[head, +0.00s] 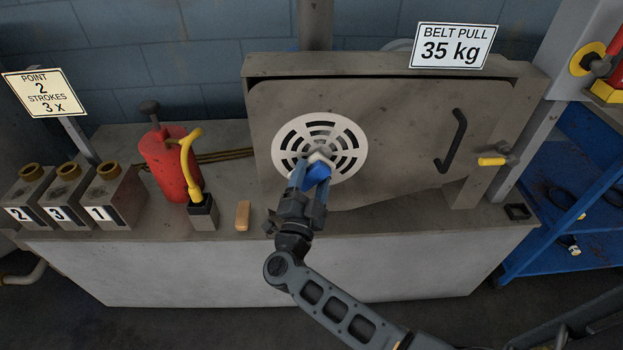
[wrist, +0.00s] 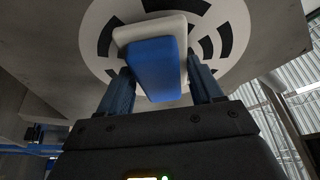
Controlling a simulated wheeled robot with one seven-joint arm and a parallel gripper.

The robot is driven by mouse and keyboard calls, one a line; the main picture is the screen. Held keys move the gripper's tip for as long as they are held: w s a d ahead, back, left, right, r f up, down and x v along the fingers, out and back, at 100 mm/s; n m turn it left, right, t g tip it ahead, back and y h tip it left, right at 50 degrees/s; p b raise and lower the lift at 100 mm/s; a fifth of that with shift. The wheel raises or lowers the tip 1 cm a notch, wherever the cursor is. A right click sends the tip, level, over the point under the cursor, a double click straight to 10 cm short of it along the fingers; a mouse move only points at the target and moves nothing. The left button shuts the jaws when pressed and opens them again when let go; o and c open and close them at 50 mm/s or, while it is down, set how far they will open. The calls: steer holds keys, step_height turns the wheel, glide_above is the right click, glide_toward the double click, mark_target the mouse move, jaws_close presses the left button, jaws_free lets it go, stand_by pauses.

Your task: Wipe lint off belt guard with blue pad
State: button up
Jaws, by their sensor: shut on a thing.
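The belt guard (head: 400,130) is a grey upright panel with a black handle (head: 451,141) on its right. A round white slotted vent (head: 291,133) is on its left half, and it also fills the upper wrist view (wrist: 235,20). My gripper (head: 309,184) is shut on the blue pad (head: 317,173), in front of the vent's lower right part. In the wrist view the blue pad (wrist: 155,68) sits between my two fingers, with a pale layer on its far side toward the vent. I cannot tell whether the pad touches the vent. No lint is clearly visible.
A red grease can (head: 168,162) with a yellow hose stands left of the guard. Numbered grey blocks (head: 113,197) are at the far left. A small tan block (head: 242,216) lies on the ledge. A yellow-tipped lever (head: 492,161) is right of the handle. A blue cart (head: 570,205) stands right.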

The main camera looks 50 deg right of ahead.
steer(key=shift+w+d, duration=0.6)
steer(key=shift+d, duration=0.2)
stand_by(0.4)
